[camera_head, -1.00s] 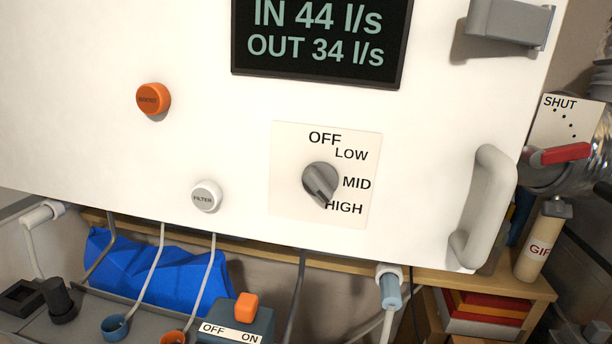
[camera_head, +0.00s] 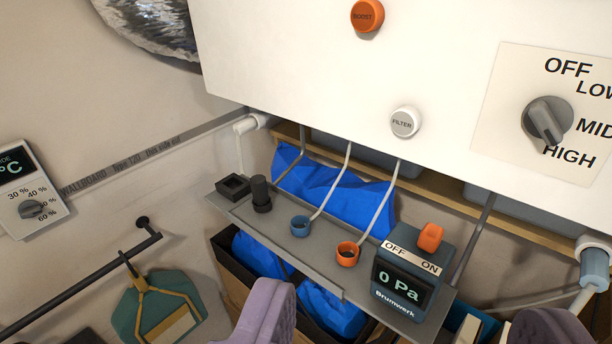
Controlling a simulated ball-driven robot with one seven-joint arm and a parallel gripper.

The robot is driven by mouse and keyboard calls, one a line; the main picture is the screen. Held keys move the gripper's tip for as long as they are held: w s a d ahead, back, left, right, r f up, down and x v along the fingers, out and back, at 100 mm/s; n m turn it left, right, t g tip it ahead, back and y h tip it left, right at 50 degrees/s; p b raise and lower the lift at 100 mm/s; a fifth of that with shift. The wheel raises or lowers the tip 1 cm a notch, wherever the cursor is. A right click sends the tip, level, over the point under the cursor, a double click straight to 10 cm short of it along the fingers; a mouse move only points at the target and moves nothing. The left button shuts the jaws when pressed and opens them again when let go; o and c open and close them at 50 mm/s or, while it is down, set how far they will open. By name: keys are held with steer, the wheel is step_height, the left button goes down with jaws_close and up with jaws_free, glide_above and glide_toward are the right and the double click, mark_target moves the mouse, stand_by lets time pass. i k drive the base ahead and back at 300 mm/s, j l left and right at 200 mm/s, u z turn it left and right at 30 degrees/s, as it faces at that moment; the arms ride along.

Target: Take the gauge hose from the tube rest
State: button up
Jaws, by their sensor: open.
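A grey shelf (camera_head: 325,268) under the white cabinet carries a black cylindrical end piece (camera_head: 261,194) with a thin dark tube rising behind it. Left of it is a black square holder (camera_head: 232,187). A blue cup (camera_head: 300,226) and an orange cup (camera_head: 347,253) each have a pale tube running up to the cabinet. I cannot tell for sure which piece is the gauge hose or the tube rest. The gauge (camera_head: 402,285) reads 0 Pa. My gripper (camera_head: 407,305) is open, its purple fingers wide apart at the bottom edge, with nothing visibly held between them.
The white cabinet (camera_head: 440,70) overhangs the shelf. Its filter button (camera_head: 404,122) and knob (camera_head: 547,122) face me. Blue bags (camera_head: 335,195) lie behind and below the shelf.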

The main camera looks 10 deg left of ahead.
mark_target(258, 182)
steer(key=i+j+z, duration=0.4)
steer(key=j, duration=0.2)
steer(key=i+j+z, duration=0.45)
steer(key=j, duration=0.25)
steer(key=i, duration=0.35)
